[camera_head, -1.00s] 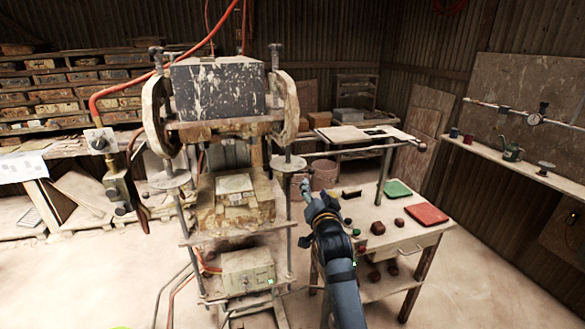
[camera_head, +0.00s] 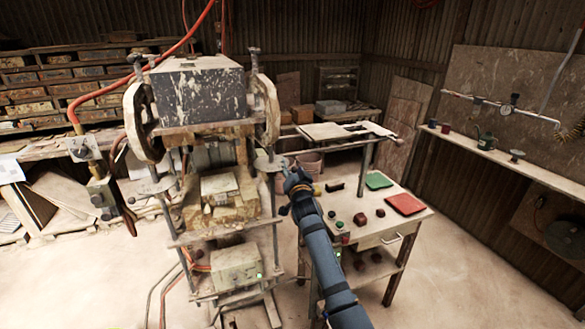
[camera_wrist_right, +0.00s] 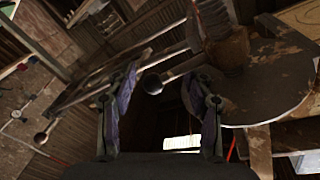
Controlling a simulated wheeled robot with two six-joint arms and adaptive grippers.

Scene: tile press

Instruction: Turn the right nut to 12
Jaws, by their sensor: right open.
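The press (camera_head: 195,95) stands left of centre, with a threaded rod on each side. On its right side a round plate (camera_head: 270,163) surrounds the rod. In the right wrist view the plate (camera_wrist_right: 265,90) is large at right, with a rusty brown nut (camera_wrist_right: 228,50) on it around the rod. I cannot read any numbers there. My right gripper (camera_head: 289,172) is just right of this plate in the head view. In the wrist view its two fingers (camera_wrist_right: 162,92) are apart and empty, left of the nut and clear of it. My left gripper is out of view.
A side table (camera_head: 385,225) right of the press holds green and red trays and several dark red pieces. A raised shelf (camera_head: 330,131) stands above it. A control box (camera_head: 236,268) sits low in the press. A hose and valve (camera_head: 85,148) hang at left.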

